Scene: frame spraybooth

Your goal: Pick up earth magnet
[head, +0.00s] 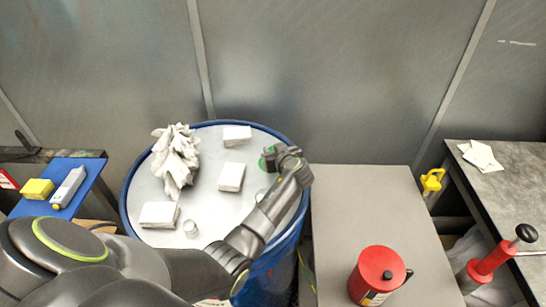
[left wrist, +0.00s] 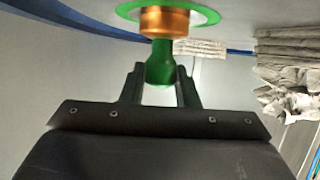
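The earth magnet (left wrist: 163,50) has a copper-coloured base and a green handle. In the left wrist view, which shows the drum upside down, its base is against a green-ringed pale spot (left wrist: 206,17) on the drum lid. My left gripper (left wrist: 160,70) has one finger on each side of the green handle, with narrow gaps showing near the fingertips. In the head view my left gripper (head: 270,159) is at the lid's right side and mostly hides the magnet; only some green shows. My right gripper is not in view.
The blue-rimmed drum lid (head: 205,205) carries a crumpled rag (head: 175,157), several white folded pads (head: 231,177) and a small metal cup (head: 191,228). A grey bench to the right holds a red can (head: 379,275). A blue tray (head: 85,190) is at left.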

